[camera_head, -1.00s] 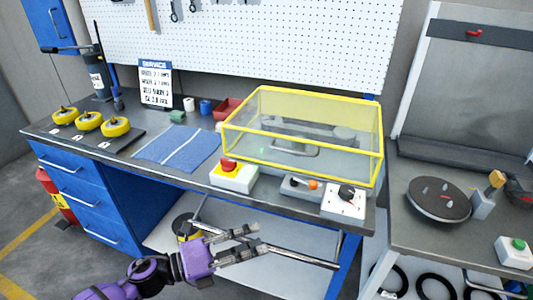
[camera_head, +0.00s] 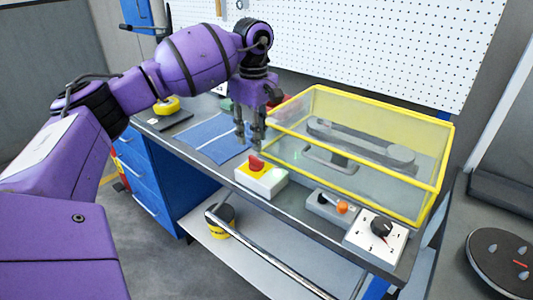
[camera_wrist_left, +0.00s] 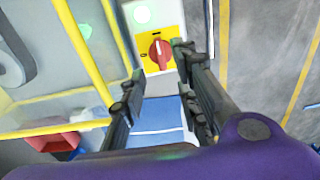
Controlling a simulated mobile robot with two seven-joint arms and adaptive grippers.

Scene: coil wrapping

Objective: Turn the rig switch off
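A white box with a yellow plate and a red rotary knob, apparently the rig switch (camera_head: 265,180), stands at the bench's front edge. Its red knob (camera_head: 256,163) also shows in the left wrist view (camera_wrist_left: 160,50), with a pale bar along its handle. My left gripper (camera_head: 249,146) points down just above and behind the knob. In the left wrist view the fingers (camera_wrist_left: 160,62) are apart with nothing between them, and the knob lies just beyond the tips. I cannot tell whether they touch it. My right gripper is out of view.
A yellow-framed clear guard (camera_head: 437,190) stands close to the right of my left gripper. A grey box with an orange knob (camera_head: 330,203) and a white dial box (camera_head: 375,242) stand along the front edge. A blue mat (camera_head: 215,140) lies to the left.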

